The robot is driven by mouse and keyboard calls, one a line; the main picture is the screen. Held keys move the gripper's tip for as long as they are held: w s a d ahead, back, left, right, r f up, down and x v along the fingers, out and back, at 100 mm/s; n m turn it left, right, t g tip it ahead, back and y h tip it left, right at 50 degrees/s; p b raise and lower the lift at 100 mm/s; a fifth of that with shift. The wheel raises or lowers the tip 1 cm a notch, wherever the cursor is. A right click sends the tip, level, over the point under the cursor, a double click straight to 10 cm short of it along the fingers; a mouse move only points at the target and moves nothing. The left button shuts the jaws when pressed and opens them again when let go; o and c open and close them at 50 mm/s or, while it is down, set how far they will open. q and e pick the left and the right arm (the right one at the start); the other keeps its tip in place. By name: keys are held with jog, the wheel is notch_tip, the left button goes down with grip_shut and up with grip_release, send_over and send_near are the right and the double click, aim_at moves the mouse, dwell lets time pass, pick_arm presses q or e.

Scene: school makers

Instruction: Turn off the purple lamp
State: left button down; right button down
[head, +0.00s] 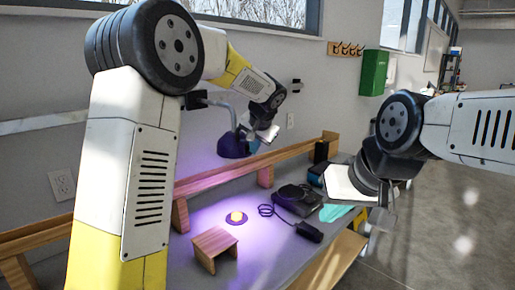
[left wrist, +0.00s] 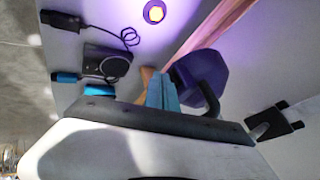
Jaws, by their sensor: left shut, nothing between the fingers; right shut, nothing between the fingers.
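The purple lamp (head: 233,147) hangs at the wall on a curved grey arm, its shade tipped down. A bright violet glow lies on the workbench below it, so it looks lit. A round purple disc with a yellow knob (head: 237,218) lies on the bench within that glow. My left gripper (head: 254,145) is shut and empty, close beside the shade's right side. In the left wrist view the shade (left wrist: 203,76) is just right of the fingers (left wrist: 160,90); contact cannot be told. My right gripper (head: 349,184) is over the bench's right side, its fingertips mostly hidden.
A small wooden stool (head: 214,241) stands left on the bench. A black device (head: 295,199) with a cable and black handpiece (head: 309,232) lies right of the disc. A teal sheet (head: 336,212) is near the right edge. A wooden rail (head: 222,178) runs along the back.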

pick_arm(q)
jog(key=shift+w+a, duration=0.2)
jog(key=shift+a, duration=0.35)
jog(key=shift+r, duration=0.1)
jog(key=shift+w+d, duration=0.35)
jog(key=shift+d, duration=0.25)
jog(key=shift+s+d, duration=0.1)
